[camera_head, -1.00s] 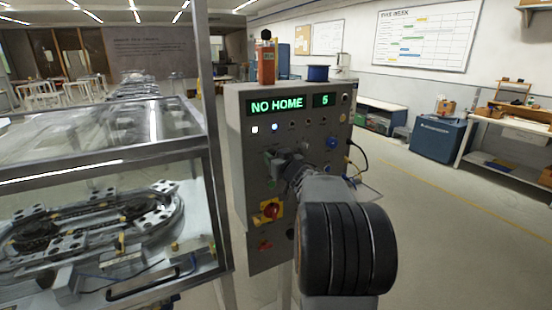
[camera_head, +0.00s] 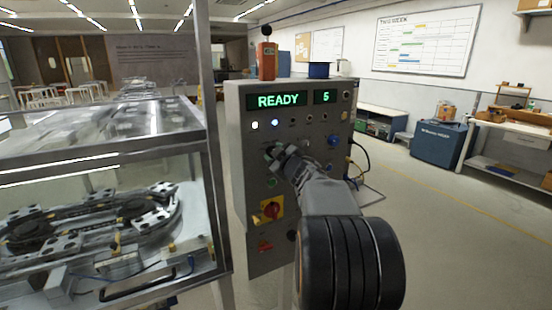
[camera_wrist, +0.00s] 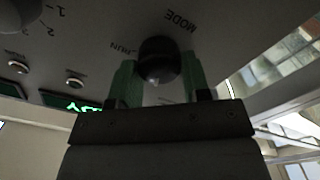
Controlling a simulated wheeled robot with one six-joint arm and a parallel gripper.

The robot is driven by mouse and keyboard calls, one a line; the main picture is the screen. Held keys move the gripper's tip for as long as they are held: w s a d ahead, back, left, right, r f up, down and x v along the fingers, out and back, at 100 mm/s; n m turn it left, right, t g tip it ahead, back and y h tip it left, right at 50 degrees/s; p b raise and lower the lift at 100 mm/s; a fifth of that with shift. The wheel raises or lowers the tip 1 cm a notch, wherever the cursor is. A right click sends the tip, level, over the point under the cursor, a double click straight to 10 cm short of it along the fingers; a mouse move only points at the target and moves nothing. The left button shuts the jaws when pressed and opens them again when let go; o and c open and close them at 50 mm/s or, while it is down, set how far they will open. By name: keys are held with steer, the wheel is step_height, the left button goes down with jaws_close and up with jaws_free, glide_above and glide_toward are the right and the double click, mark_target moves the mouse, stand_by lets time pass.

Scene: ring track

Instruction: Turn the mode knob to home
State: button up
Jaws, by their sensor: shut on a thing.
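The mode knob (camera_wrist: 160,60) is black and round, on the grey control panel (camera_head: 240,190). In the wrist view the lettering MODE is printed beside it, and RUN is printed near one side. My gripper (camera_wrist: 161,78) has its two green fingers on either side of the knob and is shut on it. In the head view my gripper (camera_head: 274,155) reaches the panel's left half, and my wrist and fingers hide the knob. The panel's display (camera_head: 279,101) reads READY in green.
A second display (camera_head: 325,97) reads 5. A red knob on a yellow plate (camera_head: 271,209) sits below my gripper. A glass-covered ring track (camera_head: 90,220) stands left of the panel, its frame post close by. Open floor lies to the right.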

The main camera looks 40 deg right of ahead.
steer(key=shift+n, duration=0.5)
steer(key=o, duration=0.9)
steer(key=shift+s, duration=0.1)
steer(key=s, duration=0.4)
steer(key=s+a, duration=0.1)
steer(key=s, duration=0.4)
steer(key=s+a+b, duration=0.1)
steer(key=s, duration=0.3)
steer(key=shift+s, duration=0.25)
